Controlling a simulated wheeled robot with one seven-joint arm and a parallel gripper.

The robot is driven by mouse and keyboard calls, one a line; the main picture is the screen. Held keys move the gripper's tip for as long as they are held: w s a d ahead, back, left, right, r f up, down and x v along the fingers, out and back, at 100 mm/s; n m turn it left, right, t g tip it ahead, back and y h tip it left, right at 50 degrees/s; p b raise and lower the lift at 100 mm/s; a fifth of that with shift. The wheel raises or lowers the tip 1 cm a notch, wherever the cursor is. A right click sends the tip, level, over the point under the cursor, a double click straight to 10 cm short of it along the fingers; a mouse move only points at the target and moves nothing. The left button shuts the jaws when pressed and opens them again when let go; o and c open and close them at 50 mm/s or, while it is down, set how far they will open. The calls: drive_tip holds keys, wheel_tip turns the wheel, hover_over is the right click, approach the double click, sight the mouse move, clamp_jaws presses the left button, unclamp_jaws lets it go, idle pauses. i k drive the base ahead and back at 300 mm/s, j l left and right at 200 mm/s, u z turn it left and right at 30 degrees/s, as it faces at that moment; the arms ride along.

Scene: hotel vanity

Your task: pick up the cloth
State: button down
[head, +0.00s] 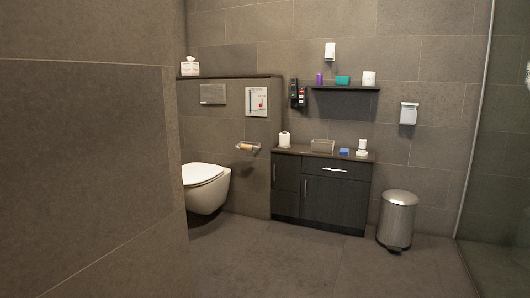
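No item can be made out for certain as the cloth. A small blue item (344,151) lies on the top of the dark vanity cabinet (336,203), beside a beige box or basket (322,145). A teal block-shaped item (342,80) sits on the dark wall shelf (345,88) above. Both are too small to tell whether either is cloth. My gripper is not in view.
A grey wall (95,170) fills the near left. A white toilet (205,185) stands left of the cabinet, a metal pedal bin (397,218) right of it. A glass panel (505,150) edges the right. The tiled floor (310,265) before the cabinet is clear.

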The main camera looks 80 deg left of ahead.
sight(345, 152)
drive_tip(key=u, duration=2.4)
drive_tip(key=i+u, duration=0.1)
drive_tip(key=i, duration=2.45)
drive_tip(key=i+z, duration=0.15)
drive_tip(key=i, duration=0.5)
drive_tip(key=i+j+z, duration=0.1)
drive_tip(key=i, duration=0.55)
drive_tip(key=i+j+z, duration=0.15)
drive_tip(key=i, duration=0.5)
drive_tip(key=i+j+z, duration=0.55)
drive_tip(key=i, duration=0.25)
